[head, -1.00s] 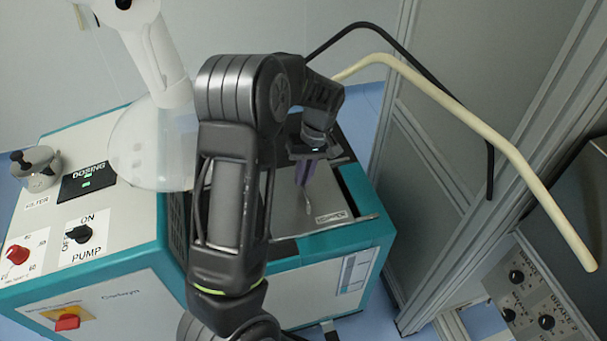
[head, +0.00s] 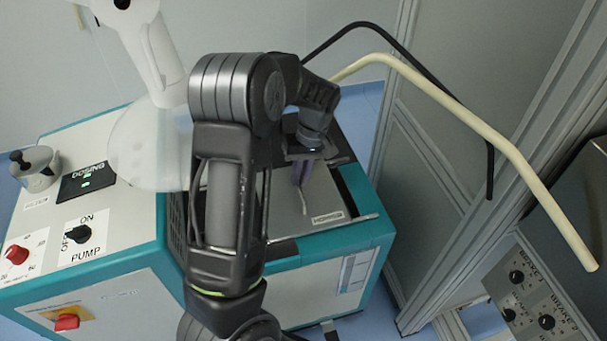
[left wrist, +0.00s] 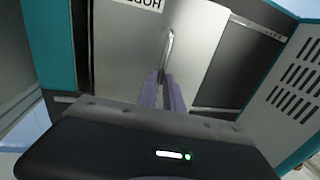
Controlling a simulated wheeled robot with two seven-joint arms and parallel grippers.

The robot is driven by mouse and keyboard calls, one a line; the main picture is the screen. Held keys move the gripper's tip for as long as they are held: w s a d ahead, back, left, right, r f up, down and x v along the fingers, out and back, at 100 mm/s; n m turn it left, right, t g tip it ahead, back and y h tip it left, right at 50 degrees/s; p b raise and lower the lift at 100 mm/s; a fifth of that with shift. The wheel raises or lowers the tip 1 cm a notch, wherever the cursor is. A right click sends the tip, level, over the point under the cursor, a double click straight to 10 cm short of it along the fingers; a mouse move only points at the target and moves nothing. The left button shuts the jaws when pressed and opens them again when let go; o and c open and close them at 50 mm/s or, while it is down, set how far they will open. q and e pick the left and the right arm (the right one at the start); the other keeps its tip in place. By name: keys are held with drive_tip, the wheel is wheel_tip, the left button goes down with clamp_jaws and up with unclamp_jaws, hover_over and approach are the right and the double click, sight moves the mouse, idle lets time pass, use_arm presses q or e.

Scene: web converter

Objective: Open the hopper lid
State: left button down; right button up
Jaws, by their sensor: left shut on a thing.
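The hopper lid (head: 322,212) is a flat grey metal plate with a white HOPPER label, on top of the teal and white machine. It appears to lie flat in the opening. The lid also shows in the left wrist view (left wrist: 205,45), with a thin metal bar handle (left wrist: 170,45) standing on it. My left gripper (head: 301,182) points down at the lid, and its purple fingers (left wrist: 162,92) are shut on the near end of the handle. My arm hides part of the lid in the head view. My right gripper is not in view.
The machine's top carries a DOSING display (head: 88,181), a PUMP switch (head: 78,234) and a red knob (head: 16,254) at left. A cream bent pipe (head: 490,138) and a thinner black one (head: 440,90) extend at right beside a grey frame.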

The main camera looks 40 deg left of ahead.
use_arm(q)
hover_over(273, 199)
drive_tip(key=shift+s+a, duration=0.1)
drive_tip(key=shift+a, duration=0.05)
drive_tip(key=c, duration=1.5)
unclamp_jaws()
